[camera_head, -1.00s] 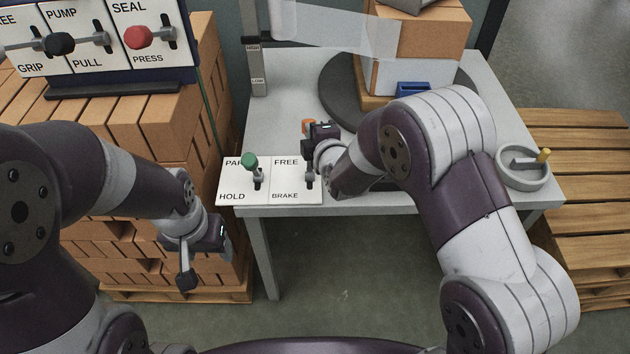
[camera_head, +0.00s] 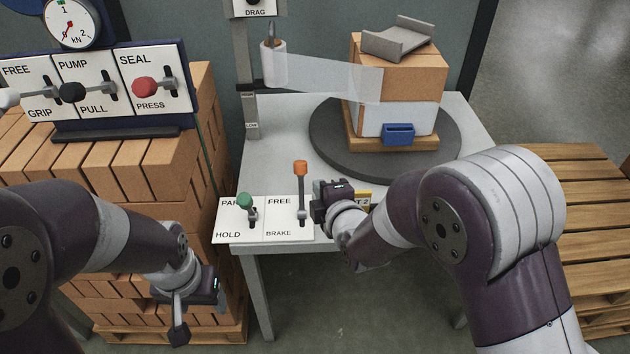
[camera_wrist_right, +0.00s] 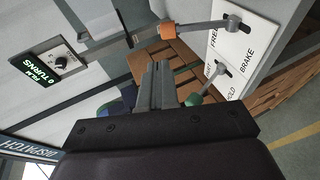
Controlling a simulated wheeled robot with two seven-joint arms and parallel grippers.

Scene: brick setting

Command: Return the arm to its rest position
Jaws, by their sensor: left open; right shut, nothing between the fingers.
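My right gripper (camera_head: 322,205) is at the front of the white table, just right of the lever with the orange knob (camera_head: 300,168). In the right wrist view its fingers (camera_wrist_right: 155,85) are shut with nothing between them, and the orange knob (camera_wrist_right: 167,30) is beyond them, apart. The right arm bends back to the right side of the picture. My left gripper (camera_head: 185,305) hangs open and empty in front of the brick stack at the lower left.
A lever with a green knob (camera_head: 245,200) stands left of the orange one. A turntable (camera_head: 325,140) carries boxed bricks (camera_head: 400,75), with film (camera_head: 320,75) stretched from a post. A lever panel (camera_head: 125,85) stands on bricks (camera_head: 150,155). A wooden pallet (camera_head: 590,215) is at right.

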